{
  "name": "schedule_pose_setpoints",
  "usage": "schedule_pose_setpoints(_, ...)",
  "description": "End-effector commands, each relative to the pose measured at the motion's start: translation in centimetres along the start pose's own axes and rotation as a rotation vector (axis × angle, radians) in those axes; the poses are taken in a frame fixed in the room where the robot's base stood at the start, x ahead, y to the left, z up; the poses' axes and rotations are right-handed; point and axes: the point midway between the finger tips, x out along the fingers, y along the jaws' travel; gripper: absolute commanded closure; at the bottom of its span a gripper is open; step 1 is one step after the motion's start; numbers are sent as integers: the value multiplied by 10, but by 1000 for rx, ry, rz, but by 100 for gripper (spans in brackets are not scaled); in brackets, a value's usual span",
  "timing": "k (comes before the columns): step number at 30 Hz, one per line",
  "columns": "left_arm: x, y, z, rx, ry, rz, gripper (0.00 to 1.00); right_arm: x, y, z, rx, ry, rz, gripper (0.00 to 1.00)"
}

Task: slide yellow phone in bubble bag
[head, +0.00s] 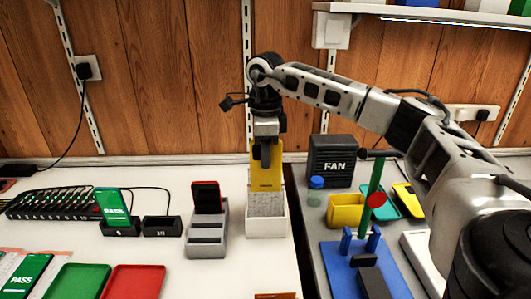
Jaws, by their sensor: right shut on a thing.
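The yellow phone (266,178) is upright in the head view, its lower end at the mouth of the grey-white bubble bag (266,203). Whether its lower edge is inside the bag or just in front of it, I cannot tell. The bag stands upright in a white open box (266,228). My right gripper (265,153) points down and is shut on the upper part of the phone, hiding some of its top. My left gripper is not in view.
A grey slotted stand (207,238) with a red phone (207,196) is left of the box. A black FAN box (333,160), a yellow bin (345,211) and a blue fixture (345,268) are on the right. Green (78,281) and red trays (134,282) lie front left.

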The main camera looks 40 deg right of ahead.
Motion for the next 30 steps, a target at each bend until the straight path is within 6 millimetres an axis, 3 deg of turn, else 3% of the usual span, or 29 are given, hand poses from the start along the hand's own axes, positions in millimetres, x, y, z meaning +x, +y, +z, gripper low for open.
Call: schedule_pose_setpoints(30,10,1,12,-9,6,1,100,37,0,0,0,-1,0,100)
